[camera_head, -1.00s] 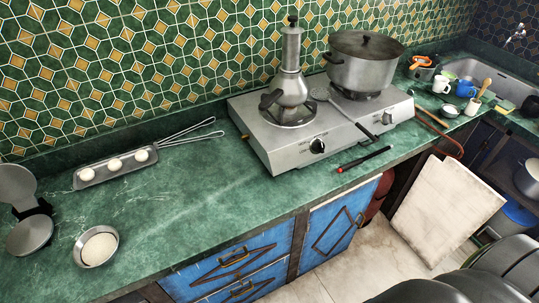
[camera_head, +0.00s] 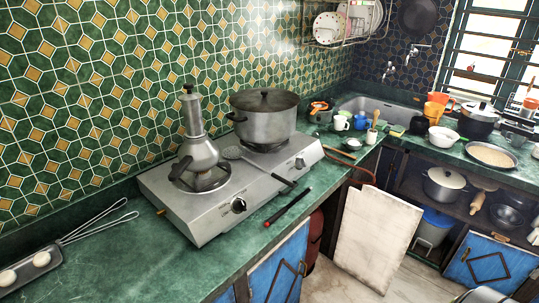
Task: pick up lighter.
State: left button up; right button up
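The lighter (camera_head: 289,206), a thin black stick with red at its near end, lies on the green counter (camera_head: 130,262) in front of the gas hotplate (camera_head: 216,219). It lies at a slant, close to the counter's front edge, and nothing covers it. The hotplate is silver with a black knob facing the front. Neither of my grippers shows in the camera_head view. A small grey rounded shape at the bottom right edge is cut off.
On the hotplate stand a tall metal steamer (camera_head: 198,149) and a lidded pot (camera_head: 265,122); a slotted skimmer (camera_head: 233,154) rests between them. A tray (camera_head: 27,268) with white balls is at left. A white board (camera_head: 374,240) leans by the cabinets. Cups and the sink (camera_head: 377,107) are behind.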

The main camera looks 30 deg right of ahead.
aim_at(278, 214)
jog(key=z, duration=0.9)
